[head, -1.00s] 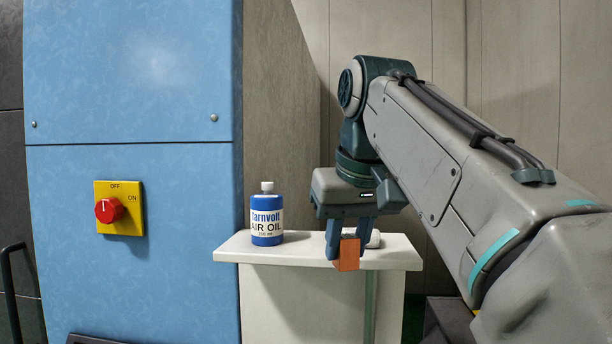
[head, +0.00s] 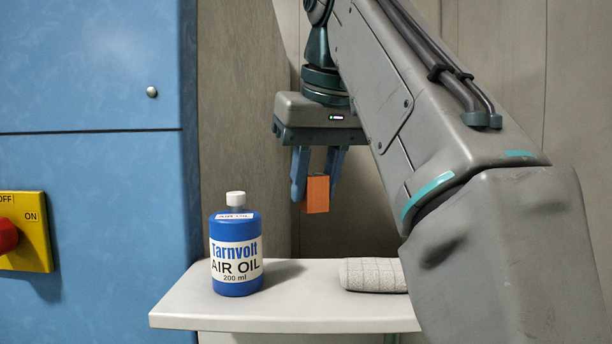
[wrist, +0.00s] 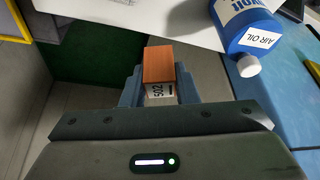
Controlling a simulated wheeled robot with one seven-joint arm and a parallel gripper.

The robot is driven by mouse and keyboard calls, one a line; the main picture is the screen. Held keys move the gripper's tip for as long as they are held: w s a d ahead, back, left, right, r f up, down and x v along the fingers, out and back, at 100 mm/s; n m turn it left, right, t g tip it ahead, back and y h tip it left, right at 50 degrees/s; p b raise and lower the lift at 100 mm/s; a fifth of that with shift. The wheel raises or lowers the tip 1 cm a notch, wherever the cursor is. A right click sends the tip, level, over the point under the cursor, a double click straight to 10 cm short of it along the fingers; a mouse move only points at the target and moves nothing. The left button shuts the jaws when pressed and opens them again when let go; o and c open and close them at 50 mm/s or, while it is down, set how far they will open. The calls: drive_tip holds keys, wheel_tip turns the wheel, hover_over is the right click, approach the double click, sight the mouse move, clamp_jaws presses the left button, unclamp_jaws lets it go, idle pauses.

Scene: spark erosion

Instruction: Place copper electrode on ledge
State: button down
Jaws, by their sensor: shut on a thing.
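The copper electrode (head: 318,194) is a small orange-brown block held between the fingers of my gripper (head: 316,178). My gripper points down and is shut on it. The block hangs above the pale ledge (head: 270,318), clear of its surface in the head view. In the wrist view the electrode (wrist: 158,64) sits between the fingertips, with a white label reading 502 on the side towards the camera. The ledge (wrist: 130,12) shows at the top of the wrist view, beyond the block.
A blue and white air oil bottle (head: 236,250) stands upright on the ledge's left part. A rolled light cloth (head: 372,275) lies at its right, partly hidden by my arm. A blue cabinet (head: 90,90) with a yellow switch plate (head: 30,235) stands at left. Free ledge lies between bottle and cloth.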

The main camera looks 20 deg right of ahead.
drive_tip(key=shift+s+f, duration=0.1)
drive_tip(key=shift+f, duration=3.2)
drive_tip(key=shift+f+b, duration=0.5)
drive_tip(key=shift+f, duration=0.15)
drive_tip(key=c, duration=1)
unclamp_jaws()
drive_tip(key=shift+c, duration=0.2)
drive_tip(key=shift+r, duration=0.1)
